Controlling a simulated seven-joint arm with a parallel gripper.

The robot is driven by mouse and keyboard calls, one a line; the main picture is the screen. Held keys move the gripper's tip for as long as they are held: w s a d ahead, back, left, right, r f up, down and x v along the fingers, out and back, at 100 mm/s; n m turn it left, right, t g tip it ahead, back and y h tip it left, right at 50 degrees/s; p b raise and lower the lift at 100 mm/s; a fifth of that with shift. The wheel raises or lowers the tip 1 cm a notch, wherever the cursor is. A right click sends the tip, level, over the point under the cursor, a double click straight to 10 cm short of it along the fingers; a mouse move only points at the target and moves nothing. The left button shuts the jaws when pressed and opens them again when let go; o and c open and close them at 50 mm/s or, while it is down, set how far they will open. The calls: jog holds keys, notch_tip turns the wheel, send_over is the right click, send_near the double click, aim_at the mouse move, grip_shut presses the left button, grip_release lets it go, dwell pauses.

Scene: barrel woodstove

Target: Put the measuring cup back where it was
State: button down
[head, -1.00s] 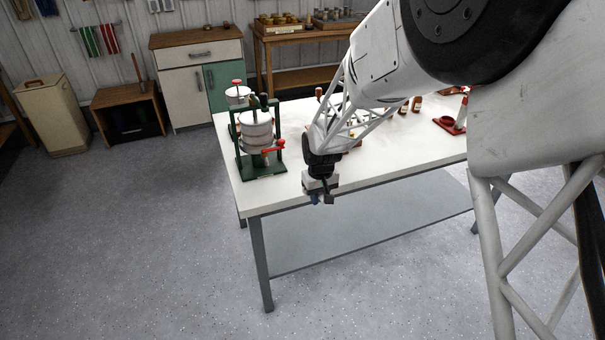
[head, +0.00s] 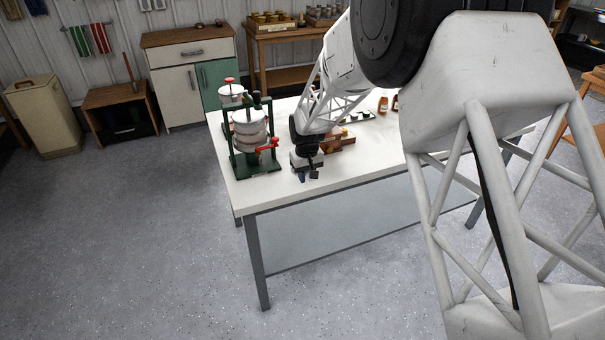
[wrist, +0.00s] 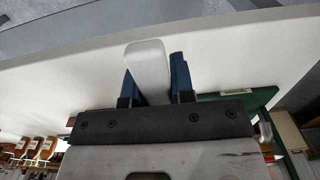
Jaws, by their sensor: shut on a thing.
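My gripper (head: 308,177) points down over the white table near its front edge, just right of the green press. In the wrist view its blue fingers (wrist: 153,85) are shut on a white, rounded piece (wrist: 148,62), which I take to be the measuring cup. Only a blunt smooth end of it shows between the fingers, and the rest is hidden by the gripper. In the head view the held thing cannot be made out against the white tabletop.
The green press (head: 250,140) with a red handle stands close on the left. A wooden box (head: 340,142) of small items is behind the gripper. Bottles (head: 383,105) stand farther back. The table (head: 275,193) is bare along its front-left edge.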

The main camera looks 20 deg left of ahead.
jog(key=shift+w+a+f, duration=0.1)
jog(key=shift+w+a, duration=0.5)
jog(key=shift+w, duration=0.25)
jog(key=shift+w+a+f, duration=0.1)
jog(key=shift+w+a, duration=0.45)
jog(key=shift+w, duration=0.25)
jog(key=shift+w+a+f, duration=0.1)
jog(key=shift+w+a, duration=0.5)
jog(key=shift+w, duration=0.25)
jog(key=shift+f, duration=1.75)
jog(key=shift+f, duration=0.1)
jog(key=c, duration=1)
grip_release()
